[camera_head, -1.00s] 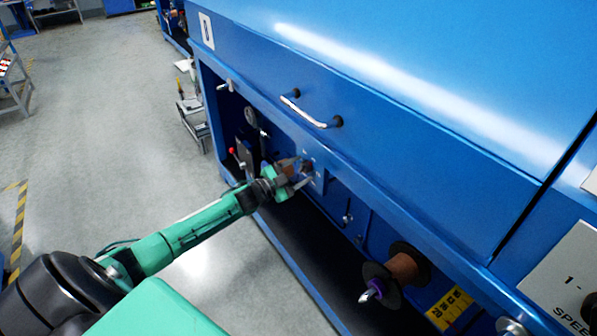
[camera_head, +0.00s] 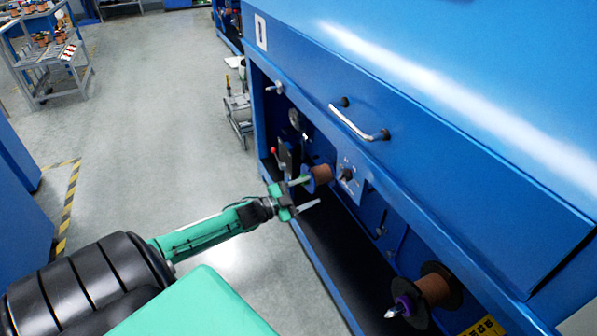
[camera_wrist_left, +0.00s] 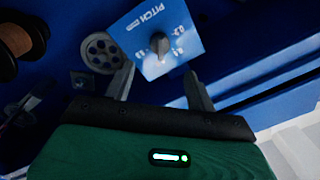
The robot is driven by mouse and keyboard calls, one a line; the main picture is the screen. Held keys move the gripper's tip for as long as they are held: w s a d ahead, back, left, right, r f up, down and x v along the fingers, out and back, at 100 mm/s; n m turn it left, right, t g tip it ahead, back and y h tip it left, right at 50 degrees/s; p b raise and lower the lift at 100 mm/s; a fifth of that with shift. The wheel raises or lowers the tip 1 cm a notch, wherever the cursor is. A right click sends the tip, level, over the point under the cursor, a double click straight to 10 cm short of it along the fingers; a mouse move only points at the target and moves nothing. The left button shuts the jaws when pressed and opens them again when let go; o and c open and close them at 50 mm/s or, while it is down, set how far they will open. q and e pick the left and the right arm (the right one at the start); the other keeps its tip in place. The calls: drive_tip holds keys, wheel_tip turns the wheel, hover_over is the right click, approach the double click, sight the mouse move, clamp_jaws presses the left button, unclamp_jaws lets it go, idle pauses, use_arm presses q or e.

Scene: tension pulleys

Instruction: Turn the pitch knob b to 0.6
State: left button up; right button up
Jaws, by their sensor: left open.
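The pitch knob (camera_head: 346,174) is a small dark knob on a light blue panel inside the machine's open bay. In the left wrist view the knob (camera_wrist_left: 158,43) sits on the tilted plate (camera_wrist_left: 180,22) marked PITCH, which has small scale numbers that I cannot read reliably. My left gripper (camera_head: 307,192) is open and empty, to the left of the knob and apart from it. In the left wrist view its two fingers (camera_wrist_left: 160,87) stand below and on either side of the knob, with a gap before the plate. My right gripper is not in view.
A copper spool (camera_head: 320,174) is close behind the left gripper, between it and the plate in the head view. Another spool (camera_head: 433,290) sticks out nearer to me. A metal handle (camera_head: 358,122) juts from the blue cover above. The floor (camera_head: 180,130) at left is open.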

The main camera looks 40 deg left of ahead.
use_arm(q)
drive_tip(key=shift+v, duration=1.35)
